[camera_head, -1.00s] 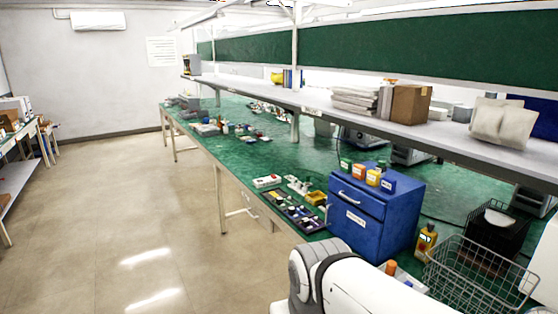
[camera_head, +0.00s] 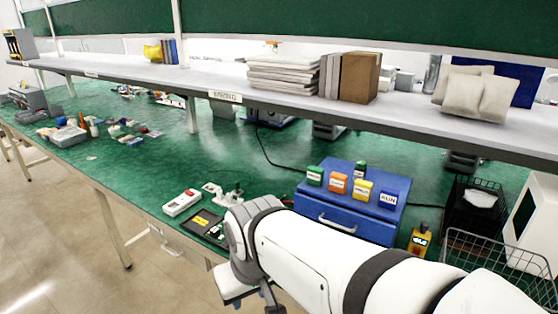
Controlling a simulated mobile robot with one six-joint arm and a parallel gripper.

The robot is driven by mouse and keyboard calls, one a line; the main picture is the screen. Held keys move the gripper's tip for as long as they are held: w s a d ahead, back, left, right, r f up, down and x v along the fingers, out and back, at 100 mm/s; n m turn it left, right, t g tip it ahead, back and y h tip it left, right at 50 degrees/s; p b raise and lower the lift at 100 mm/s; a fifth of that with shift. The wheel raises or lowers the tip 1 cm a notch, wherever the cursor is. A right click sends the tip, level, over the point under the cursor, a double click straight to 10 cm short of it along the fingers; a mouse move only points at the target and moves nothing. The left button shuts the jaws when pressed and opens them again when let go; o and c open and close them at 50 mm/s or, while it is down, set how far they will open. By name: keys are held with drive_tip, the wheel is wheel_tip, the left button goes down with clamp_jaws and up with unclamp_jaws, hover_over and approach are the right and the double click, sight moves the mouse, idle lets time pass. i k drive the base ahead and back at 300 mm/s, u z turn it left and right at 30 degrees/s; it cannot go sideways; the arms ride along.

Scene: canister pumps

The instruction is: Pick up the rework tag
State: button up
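Several small coloured blocks with white labels stand on top of the blue drawer cabinet (camera_head: 345,222): a green one (camera_head: 315,176), an orange one (camera_head: 338,183), a yellow one (camera_head: 362,190) and a blue one (camera_head: 388,198). A second green block (camera_head: 360,169) stands behind them. The labels are too small to read surely, so I cannot tell which, if any, is the rework tag. My white arm crosses the lower right in front of the cabinet. Part of my gripper (camera_head: 268,299) shows at the bottom edge, apart from the blocks; its fingers are mostly cut off or hidden.
A red-and-white box (camera_head: 183,202) and a black tray (camera_head: 207,222) lie on the green bench left of my arm. A yellow device (camera_head: 419,241) and a wire basket (camera_head: 500,272) stand right of the cabinet. The loaded shelf (camera_head: 215,88) runs above the bench.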

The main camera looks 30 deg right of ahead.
sight(337, 181)
drive_tip(key=z, duration=0.35)
drive_tip(key=i, duration=0.7)
drive_tip(key=z, duration=0.45)
drive_tip(key=k, duration=0.8)
drive_tip(key=z, duration=0.2)
drive_tip(key=i, duration=0.8)
drive_tip(key=u, duration=0.1)
